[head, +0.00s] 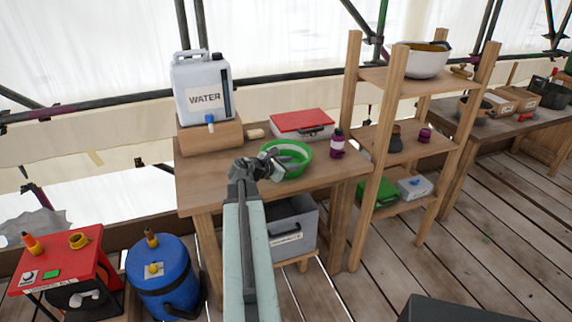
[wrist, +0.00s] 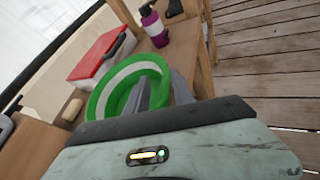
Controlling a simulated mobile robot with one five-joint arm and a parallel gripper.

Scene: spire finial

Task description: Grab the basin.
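A round green basin (head: 301,166) with a pale band inside stands on the wooden workbench (head: 225,178). It also shows in the wrist view (wrist: 103,93), upright and just ahead of my gripper. My gripper (head: 279,167) is at the basin's near left rim in the head view. In the wrist view its two grey fingers are apart, with part of the basin's near right wall between them. I cannot tell whether either finger touches the wall. The gripper's body hides the basin's near bottom part in the wrist view.
A red-lidded case (head: 301,123) stands behind the basin, and a purple bottle (head: 337,144) to its right. A water jug (head: 203,88) stands at the back left.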

